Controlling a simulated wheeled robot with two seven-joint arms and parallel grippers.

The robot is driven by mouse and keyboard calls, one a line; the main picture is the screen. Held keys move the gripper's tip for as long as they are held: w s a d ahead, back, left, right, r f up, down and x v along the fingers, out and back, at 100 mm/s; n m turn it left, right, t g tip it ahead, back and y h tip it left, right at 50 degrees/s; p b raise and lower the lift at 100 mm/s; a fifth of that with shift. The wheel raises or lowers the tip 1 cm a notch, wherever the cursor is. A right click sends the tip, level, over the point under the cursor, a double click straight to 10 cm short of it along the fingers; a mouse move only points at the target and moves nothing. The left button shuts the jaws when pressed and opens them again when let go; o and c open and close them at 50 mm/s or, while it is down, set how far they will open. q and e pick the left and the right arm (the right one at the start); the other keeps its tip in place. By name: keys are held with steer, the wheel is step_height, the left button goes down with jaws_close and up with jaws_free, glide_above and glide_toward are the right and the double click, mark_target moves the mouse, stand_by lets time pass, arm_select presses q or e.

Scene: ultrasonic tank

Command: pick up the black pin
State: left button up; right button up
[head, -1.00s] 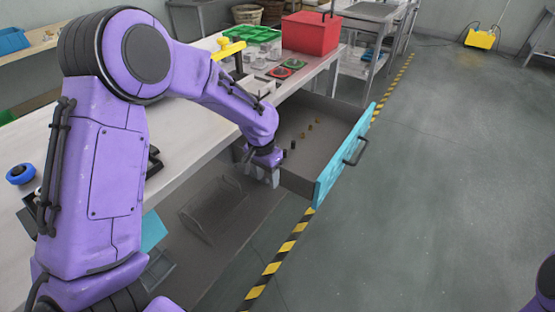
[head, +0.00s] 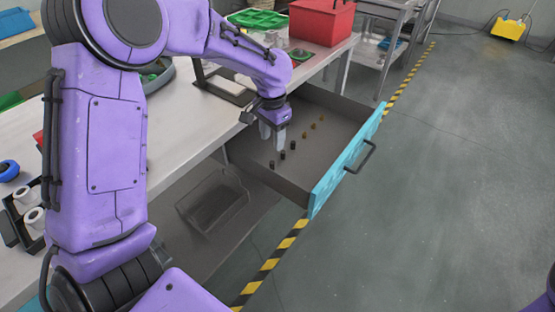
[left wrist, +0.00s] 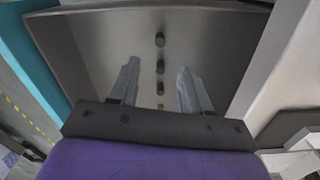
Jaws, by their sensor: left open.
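Three black pins stand in a row on the floor of the open drawer: a near one (head: 272,165), a middle one (head: 282,155) and a far one (head: 293,145). They also show in the left wrist view as an upper pin (left wrist: 160,39), a middle pin (left wrist: 160,66) and a lower pin (left wrist: 160,88). My left gripper (head: 273,142) points down over the drawer, open and empty. In the left wrist view its fingers (left wrist: 159,68) lie on either side of the row, apart from the pins. My right gripper is out of view.
The workbench (head: 185,120) lies left of the drawer, with a red box (head: 320,25) farther back.

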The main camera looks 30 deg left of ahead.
mark_target(272, 162)
arm_select(q)
step_height(272, 162, down, 10)
steer(key=shift+s+r, duration=0.15)
steer(key=shift+r, duration=0.1)
jaws_close()
